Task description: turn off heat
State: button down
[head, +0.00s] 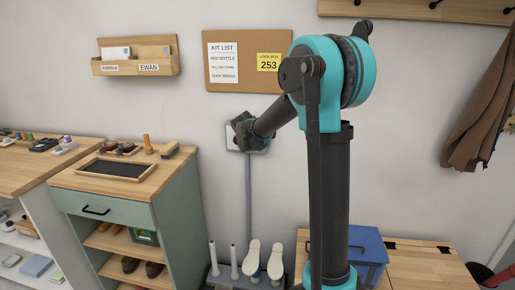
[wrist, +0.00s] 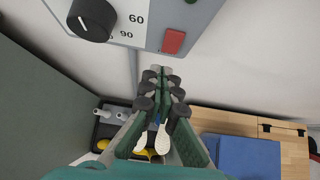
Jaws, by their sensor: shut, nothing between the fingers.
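A grey control panel (wrist: 150,18) on the wall shows at the top of the wrist view. It carries a black dial (wrist: 92,20) with a white pointer line, the printed numbers 60 and 90, a red rectangular button (wrist: 173,41) and a green spot (wrist: 190,1) cut off by the top edge. In the head view the panel (head: 231,140) is mostly hidden behind my gripper (head: 240,130). My gripper (wrist: 164,72) is shut and empty. In the wrist view its fingertips show just below the red button; I cannot tell whether they touch the panel.
Below stands a dark rack with pale upright posts (head: 234,261) and a pair of white-soled shoes (head: 275,260). A green cabinet (head: 175,212) stands left, with a tray (head: 105,170) on top. A blue box (head: 368,248) sits on a wooden bench to the right.

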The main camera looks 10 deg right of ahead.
jog(key=v, duration=1)
jog(key=shift+w+r, duration=0.2)
jog(key=shift+r, duration=0.1)
